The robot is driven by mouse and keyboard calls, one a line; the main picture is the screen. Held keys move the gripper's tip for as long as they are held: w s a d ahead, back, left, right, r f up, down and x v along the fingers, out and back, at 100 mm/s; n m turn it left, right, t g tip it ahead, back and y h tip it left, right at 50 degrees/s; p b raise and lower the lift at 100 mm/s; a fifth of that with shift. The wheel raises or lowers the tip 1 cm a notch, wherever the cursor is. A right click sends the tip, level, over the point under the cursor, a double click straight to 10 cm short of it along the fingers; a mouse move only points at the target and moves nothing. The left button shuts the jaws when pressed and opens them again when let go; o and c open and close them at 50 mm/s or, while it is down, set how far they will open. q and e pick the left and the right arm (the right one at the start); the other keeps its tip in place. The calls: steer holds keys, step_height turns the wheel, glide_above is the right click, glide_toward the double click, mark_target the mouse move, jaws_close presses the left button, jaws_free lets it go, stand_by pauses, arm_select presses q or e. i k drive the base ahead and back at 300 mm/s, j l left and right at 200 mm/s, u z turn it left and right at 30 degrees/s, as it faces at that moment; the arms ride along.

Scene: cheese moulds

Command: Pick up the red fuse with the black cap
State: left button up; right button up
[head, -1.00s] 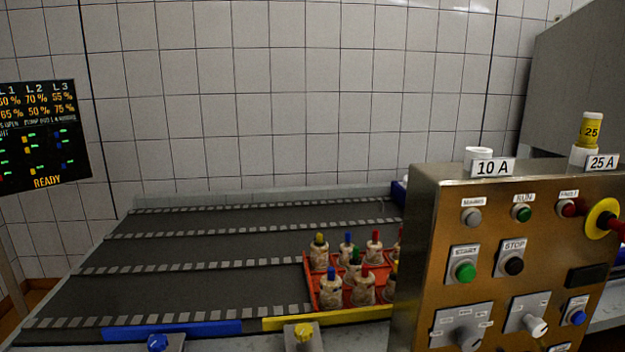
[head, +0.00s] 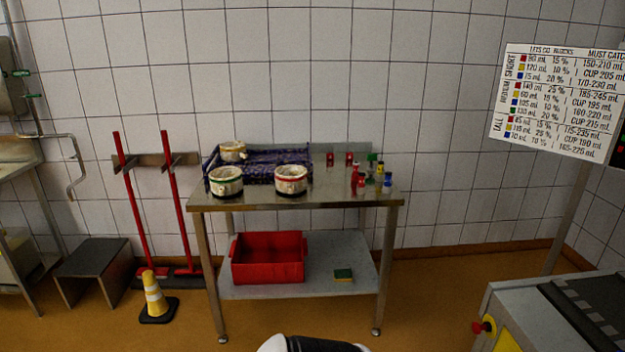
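I cannot make out a red fuse with a black cap in the head view. Small red bottle-like items (head: 355,180) stand at the right end of a steel table (head: 330,199), too small to identify. Beside them are a green item (head: 372,163) and a small item with a blue part (head: 387,180). Neither of my grippers is in view. A white and black rounded part at the bottom edge looks like part of my own arm.
Two pots (head: 226,186) (head: 291,185) stand on the table by a dark patterned crate (head: 262,170). A red bin (head: 268,262) sits on the lower shelf. A yellow cone (head: 154,298) and step stool (head: 95,262) stand left. A machine (head: 530,315) is at lower right.

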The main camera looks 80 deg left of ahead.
mark_target(361, 184)
steer(key=u, duration=2.45)
steer(key=i, duration=0.2)
